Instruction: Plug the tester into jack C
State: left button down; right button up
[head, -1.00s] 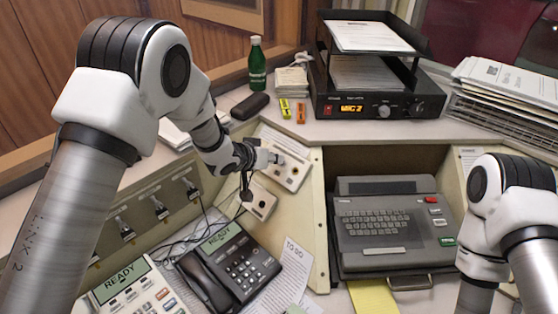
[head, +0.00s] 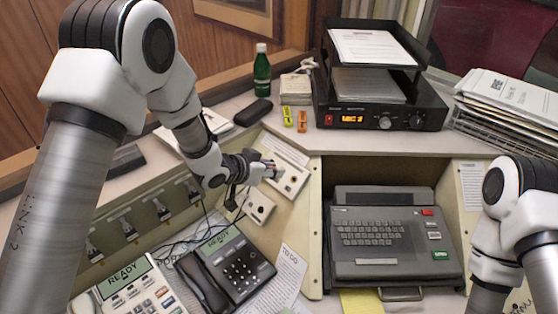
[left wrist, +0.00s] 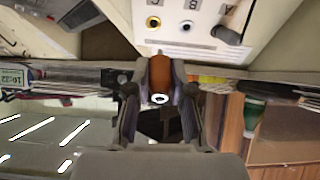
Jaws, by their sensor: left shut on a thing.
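My left gripper (left wrist: 160,100) is shut on the tester (left wrist: 160,75), an orange-brown cylinder with a pale ring at its near end. The jack panel (left wrist: 205,48) is a cream plate at the top of the left wrist view, beyond the tester. A black plug (left wrist: 228,36) sits at jack A. In the head view, my left gripper (head: 268,172) is at the panel (head: 291,179) and hides part of it. Contact cannot be told. My right gripper is out of view.
A second small panel (head: 258,208) is just below my left gripper. A row of black plugs or switches (head: 162,209) lines the left slope. A phone (head: 235,265) with loose cables is below. A bottle (head: 262,68) and radio unit (head: 385,116) stand behind on the ledge.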

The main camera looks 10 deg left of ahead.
pick_arm(q)
jog(key=f+b, duration=0.1)
jog(key=w+d+f+m+b, duration=0.1)
jog(key=shift+w+d+f, duration=0.15)
jog(key=shift+d+f, duration=0.15)
jog(key=shift+f, duration=0.1)
jog(key=shift+b+x, duration=0.5)
jog(key=shift+x, duration=0.45)
jog(key=shift+d, duration=0.45)
jog(key=shift+a+r, duration=0.1)
jog(key=shift+a, duration=0.15)
jog(key=shift+d, duration=0.1)
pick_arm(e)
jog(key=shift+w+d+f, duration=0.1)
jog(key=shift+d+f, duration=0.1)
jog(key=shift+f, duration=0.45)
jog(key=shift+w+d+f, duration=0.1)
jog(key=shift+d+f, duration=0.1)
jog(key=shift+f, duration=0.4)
pick_arm(q)
jog(key=shift+d, duration=0.1)
jog(key=shift+w+d+f, duration=0.1)
jog(key=shift+w+f, duration=0.1)
jog(key=shift+f, duration=0.15)
